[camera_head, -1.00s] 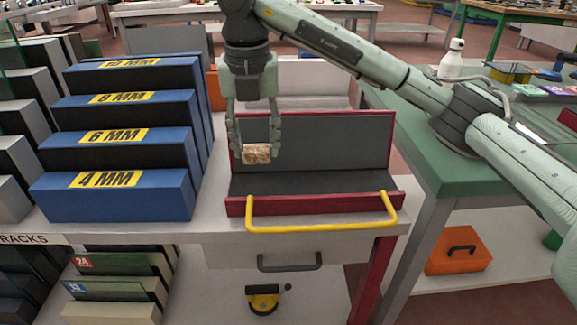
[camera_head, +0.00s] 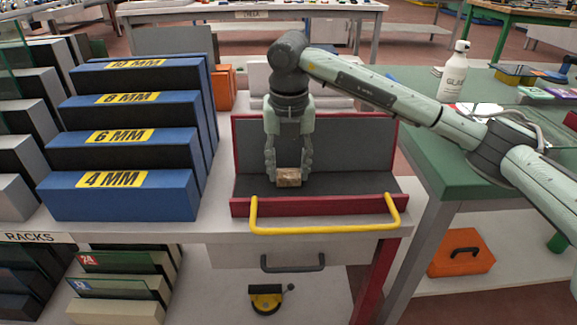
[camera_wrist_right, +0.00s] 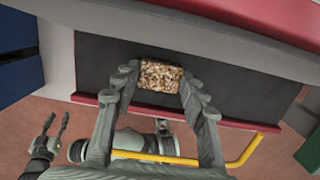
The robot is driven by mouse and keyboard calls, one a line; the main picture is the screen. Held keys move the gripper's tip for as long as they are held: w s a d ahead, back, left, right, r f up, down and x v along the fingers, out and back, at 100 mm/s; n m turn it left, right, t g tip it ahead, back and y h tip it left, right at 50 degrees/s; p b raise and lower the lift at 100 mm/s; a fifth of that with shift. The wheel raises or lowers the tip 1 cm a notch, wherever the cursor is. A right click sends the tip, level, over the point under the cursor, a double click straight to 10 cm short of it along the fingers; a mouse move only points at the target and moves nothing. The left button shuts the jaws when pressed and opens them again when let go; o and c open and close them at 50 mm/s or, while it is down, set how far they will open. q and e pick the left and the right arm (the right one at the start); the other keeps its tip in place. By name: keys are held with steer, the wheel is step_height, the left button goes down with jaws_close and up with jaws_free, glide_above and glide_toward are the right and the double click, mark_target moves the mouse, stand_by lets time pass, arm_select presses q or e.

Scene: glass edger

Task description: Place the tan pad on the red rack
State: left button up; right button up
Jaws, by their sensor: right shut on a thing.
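The tan pad (camera_head: 288,178), a small speckled block, is between the fingertips of my right gripper (camera_head: 289,172). The right gripper is shut on it, pointing down over the red rack (camera_head: 310,206). The rack has a dark grey lining, a raised back and a low front lip. The pad is low over the rack's base, behind the front lip; I cannot tell whether it touches. In the right wrist view the pad (camera_wrist_right: 160,76) shows against the dark lining. My left gripper (camera_wrist_right: 57,120) shows at the lower left there, fingers apart and empty, away from the rack.
A yellow bar handle (camera_head: 325,228) runs along the rack's front. A blue stepped rack (camera_head: 125,198) with thickness labels stands to the left. A green table (camera_head: 452,170) with a white bottle (camera_head: 455,72) is at the right. The rest of the red rack's lining is clear.

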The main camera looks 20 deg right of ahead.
mark_target(289, 177)
arm_select(q)
steer(key=shift+s, duration=0.1)
arm_select(e)
steer(key=shift+f, duration=0.1)
steer(key=o, duration=0.7)
arm_select(q)
steer(key=shift+s+r, duration=0.2)
steer(key=shift+r, duration=0.15)
arm_select(e)
step_height(289, 177, up, 2)
steer(key=shift+a+r, duration=0.1)
steer(key=shift+r, duration=0.15)
arm_select(q)
steer(key=shift+f, duration=0.5)
arm_select(e)
steer(key=shift+s+a+r, duration=0.1)
steer(key=shift+s+r, duration=0.1)
steer(key=shift+r, duration=1.4)
steer(key=shift+s+r, duration=0.25)
steer(key=shift+r, duration=1.4)
steer(key=shift+s+a+r, duration=0.1)
steer(key=shift+s+r, duration=0.1)
steer(key=shift+r, duration=1.4)
